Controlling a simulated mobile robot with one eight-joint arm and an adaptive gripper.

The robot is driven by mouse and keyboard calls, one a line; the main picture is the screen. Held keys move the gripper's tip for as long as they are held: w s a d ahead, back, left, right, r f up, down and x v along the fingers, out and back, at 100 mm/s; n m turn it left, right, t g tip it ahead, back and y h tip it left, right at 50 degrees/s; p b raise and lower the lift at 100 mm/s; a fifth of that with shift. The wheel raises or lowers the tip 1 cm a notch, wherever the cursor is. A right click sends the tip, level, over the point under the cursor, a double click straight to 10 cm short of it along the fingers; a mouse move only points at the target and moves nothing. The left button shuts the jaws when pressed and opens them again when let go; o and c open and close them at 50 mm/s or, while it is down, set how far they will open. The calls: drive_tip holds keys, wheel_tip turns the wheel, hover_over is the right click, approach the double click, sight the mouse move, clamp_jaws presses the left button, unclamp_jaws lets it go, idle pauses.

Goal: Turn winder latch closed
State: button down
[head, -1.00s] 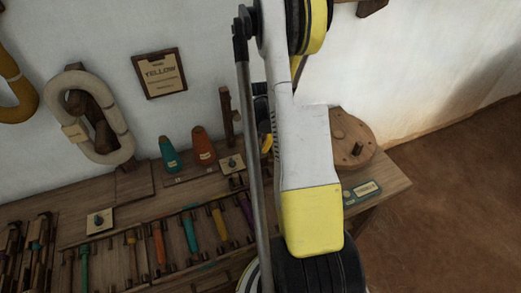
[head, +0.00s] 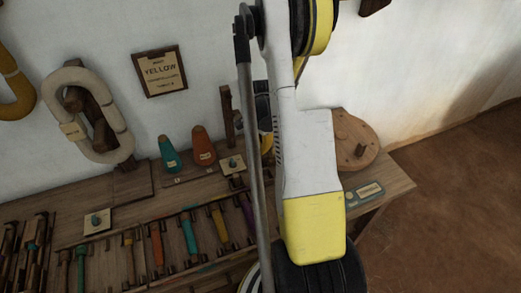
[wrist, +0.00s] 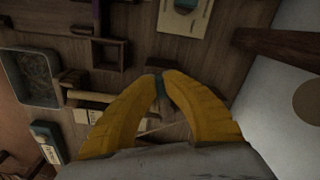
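My gripper shows in the wrist view (wrist: 160,78) with two yellow fingers whose tips meet, or nearly meet, around a narrow dark teal strip. I cannot tell whether that strip is finger padding or a held thing. In the head view my white and yellow arm hides most of the gripper. A pale square plate with a round knob (head: 232,164) is on the bench left of my arm; a similar one (head: 98,221) is farther left. I cannot tell which part is the winder latch. A round wooden disc with a peg (head: 352,138) stands right of my arm, partly hidden.
The wooden bench (head: 390,184) holds a rack of coloured bobbins (head: 189,235). Teal (head: 169,157) and orange (head: 203,150) cones stand behind. A grey tray (wrist: 32,75) shows in the wrist view.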

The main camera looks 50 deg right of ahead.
drive_tip(key=shift+m, duration=1.9)
drive_tip(key=c, duration=1.5)
unclamp_jaws()
wheel_tip(320, 180, up, 12)
